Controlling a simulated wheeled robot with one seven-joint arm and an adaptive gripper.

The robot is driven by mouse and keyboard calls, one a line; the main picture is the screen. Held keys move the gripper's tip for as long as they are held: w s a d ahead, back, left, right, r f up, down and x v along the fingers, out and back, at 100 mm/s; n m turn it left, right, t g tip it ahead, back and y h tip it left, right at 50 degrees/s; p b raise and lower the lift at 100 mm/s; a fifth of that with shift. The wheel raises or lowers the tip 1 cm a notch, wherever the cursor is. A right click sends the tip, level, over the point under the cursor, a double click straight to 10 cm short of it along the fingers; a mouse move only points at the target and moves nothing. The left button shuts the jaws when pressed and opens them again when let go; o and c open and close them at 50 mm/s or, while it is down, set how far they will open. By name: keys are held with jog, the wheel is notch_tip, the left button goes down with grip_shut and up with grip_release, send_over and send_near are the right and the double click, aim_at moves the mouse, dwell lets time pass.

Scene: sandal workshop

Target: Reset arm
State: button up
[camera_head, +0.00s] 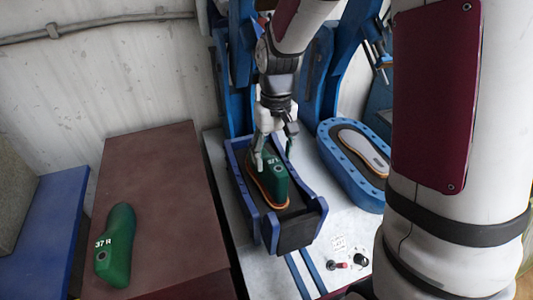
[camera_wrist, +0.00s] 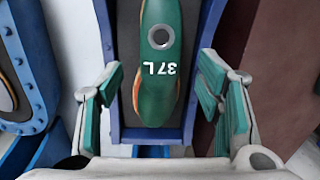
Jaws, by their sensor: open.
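My gripper (camera_head: 273,148) is open above a green shoe last (camera_head: 275,182) in the blue-railed press bed. In the wrist view the last (camera_wrist: 160,70) is marked 37L and has a hole in its top. It lies between my two open fingers (camera_wrist: 166,102), with a visible gap on each side. An orange-edged sole (camera_head: 256,190) shows under the last. The last and sole rest on the dark pad of the blue-framed bed (camera_head: 312,212).
A second green last (camera_head: 115,245), marked 37 R, lies on the brown table (camera_head: 165,190) at the left. A blue oval tray (camera_head: 335,160) holding a pale sole (camera_head: 362,150) is right of the bed. Small knobs (camera_head: 360,260) sit on the white surface in front. Blue machine uprights stand behind.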

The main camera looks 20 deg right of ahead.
jog(key=shift+s+r, duration=0.1)
jog(key=shift+r, duration=0.5)
jog(key=s+r+t, duration=0.2)
jog(key=s+r, duration=0.5)
jog(key=s, duration=0.3)
jog(key=s+r+t, duration=0.2)
jog(key=s+r, duration=0.6)
jog(key=s, duration=0.3)
jog(key=shift+m+t, duration=0.3)
jog(key=shift+m, duration=0.1)
